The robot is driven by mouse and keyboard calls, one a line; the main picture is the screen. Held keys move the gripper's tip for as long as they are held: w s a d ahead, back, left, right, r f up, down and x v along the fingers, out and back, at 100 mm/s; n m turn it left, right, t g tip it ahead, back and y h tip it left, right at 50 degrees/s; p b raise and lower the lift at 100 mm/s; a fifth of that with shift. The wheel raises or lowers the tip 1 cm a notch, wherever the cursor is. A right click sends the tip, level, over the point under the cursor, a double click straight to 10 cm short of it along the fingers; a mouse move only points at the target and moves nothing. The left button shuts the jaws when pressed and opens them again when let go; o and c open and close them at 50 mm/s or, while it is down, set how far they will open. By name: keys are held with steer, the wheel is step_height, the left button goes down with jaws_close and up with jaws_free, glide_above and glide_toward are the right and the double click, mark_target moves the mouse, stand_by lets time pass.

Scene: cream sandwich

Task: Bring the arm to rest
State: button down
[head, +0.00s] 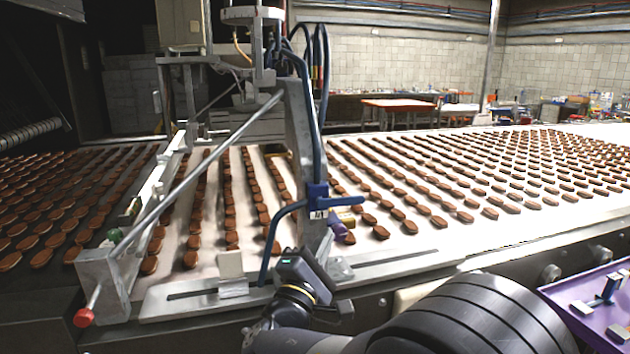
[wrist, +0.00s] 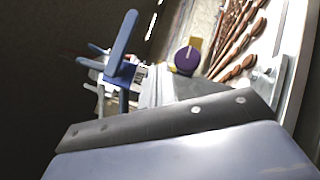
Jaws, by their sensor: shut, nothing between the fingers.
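My gripper (head: 308,274) is at the end of my arm, low in the middle of the head view, in front of the machine's near side. It is shut and holds nothing; its fingertips are hard to make out. It is close to the blue clamp handle (head: 318,203) and the grey upright plate of the machine (head: 303,130). In the wrist view the blue handle (wrist: 122,66) is at left centre, and a large pale panel with a dark, screwed strip (wrist: 175,128) fills the lower part.
Rows of brown biscuits (head: 440,185) lie on a white conveyor (head: 440,240). A purple knob (head: 339,227) also shows in the wrist view (wrist: 187,60). A red-tipped lever (head: 84,317) sticks out at left. A purple tray (head: 590,318) with metal parts stands at lower right.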

steer(key=shift+a+p, duration=0.2)
steer(key=shift+p, duration=0.15)
stand_by(0.3)
steer(key=shift+f+b, duration=0.1)
steer(key=shift+b, duration=0.2)
